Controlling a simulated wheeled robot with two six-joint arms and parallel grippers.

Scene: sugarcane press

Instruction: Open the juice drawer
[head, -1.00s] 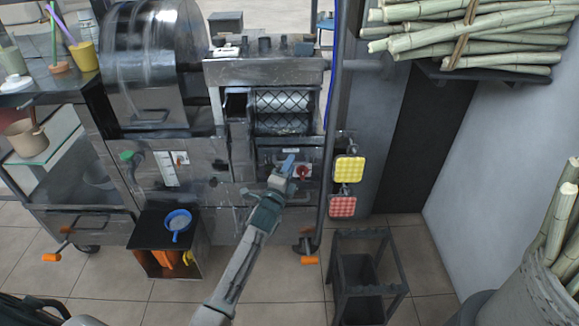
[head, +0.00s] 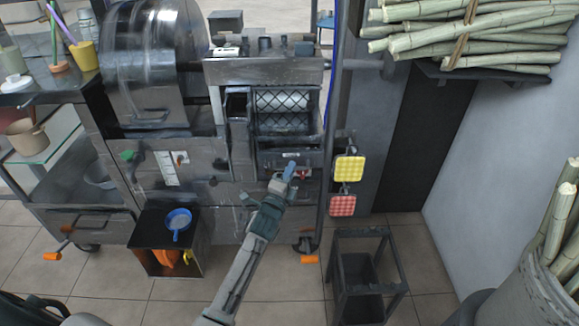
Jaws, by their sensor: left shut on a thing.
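The juice drawer (head: 275,160) is the dark metal front low on the press, under the mesh-covered roller opening (head: 284,110). A small pale label or plate is on it. It appears to stand out a little from the machine, but how far is hard to tell from above. My left gripper (head: 289,171) is at the drawer's lower front edge, shut on what appears to be its handle. The fingers hide the grip itself. A red knob (head: 304,175) is just right of the fingers and partly covered. My right gripper is not in view.
A yellow pad (head: 349,169) and a red checked pad (head: 342,206) hang right of the press. A dark stand (head: 362,237) is on the floor at right. A black box (head: 152,227) with a blue strainer (head: 178,221) stands at left. Floor in front is clear.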

